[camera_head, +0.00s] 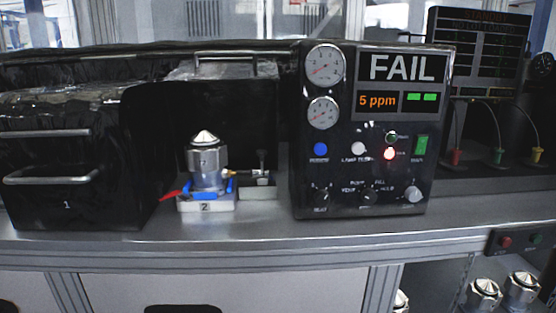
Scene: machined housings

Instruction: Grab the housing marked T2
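A red part sticks out at the fixture's left. No T2 mark can be read on the housing. More housings with similar cone tops show below the bench at the lower right, one (483,292) beside another (521,288), and a third is partly hidden at the frame's bottom. No marks on them can be read. Neither of my grippers is in view.
A black tester (372,196) stands right of the fixture and shows FAIL and 5 ppm. A button box (519,240) sits at the right edge.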

